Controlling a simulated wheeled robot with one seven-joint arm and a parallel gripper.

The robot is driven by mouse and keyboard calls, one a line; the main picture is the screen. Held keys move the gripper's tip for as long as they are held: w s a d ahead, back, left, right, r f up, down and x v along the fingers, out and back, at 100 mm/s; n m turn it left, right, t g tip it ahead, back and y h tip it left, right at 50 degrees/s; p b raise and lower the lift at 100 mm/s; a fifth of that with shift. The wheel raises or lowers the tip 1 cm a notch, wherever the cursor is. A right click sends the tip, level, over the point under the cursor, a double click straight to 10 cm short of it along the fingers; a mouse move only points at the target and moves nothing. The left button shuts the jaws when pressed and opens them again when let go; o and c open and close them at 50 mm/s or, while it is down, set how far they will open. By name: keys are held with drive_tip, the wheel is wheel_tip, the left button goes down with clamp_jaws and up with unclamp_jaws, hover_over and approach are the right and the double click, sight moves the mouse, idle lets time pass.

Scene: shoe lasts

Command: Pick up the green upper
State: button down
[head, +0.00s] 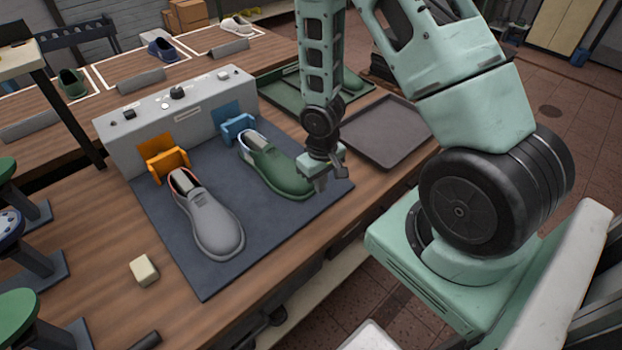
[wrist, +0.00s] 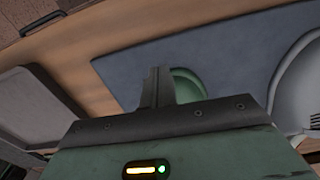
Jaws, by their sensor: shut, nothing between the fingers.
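The green upper (head: 275,168) lies on the dark blue mat (head: 205,285), its heel toward the blue clamp (head: 237,127) and its toe toward my gripper (head: 320,181). My gripper points down at the toe end, on its right side. It is shut and empty. In the wrist view the closed fingers (wrist: 158,88) stand beside the green toe (wrist: 187,84), most of which is hidden behind the gripper body. I cannot tell whether they touch it.
A grey upper (head: 208,222) lies to the left, by an orange clamp (head: 166,160). A grey control box (head: 180,118) stands behind. A pale block (head: 144,270) sits front left.

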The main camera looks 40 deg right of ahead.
sight(310, 193)
wheel_tip(310, 193, down, 2)
drive_tip(key=shift+f, duration=0.25)
drive_tip(key=w, duration=0.1)
drive_tip(key=w+p, duration=0.1)
drive_tip(key=p, duration=0.1)
drive_tip(key=shift+w+r, duration=0.25)
drive_tip(key=shift+w, duration=0.15)
drive_tip(key=shift+w+f+p, duration=0.15)
drive_tip(key=shift+w+p, duration=0.15)
drive_tip(key=shift+w, duration=0.35)
drive_tip(key=shift+w, duration=0.1)
drive_tip(key=shift+w, duration=0.95)
drive_tip(key=shift+s, duration=0.1)
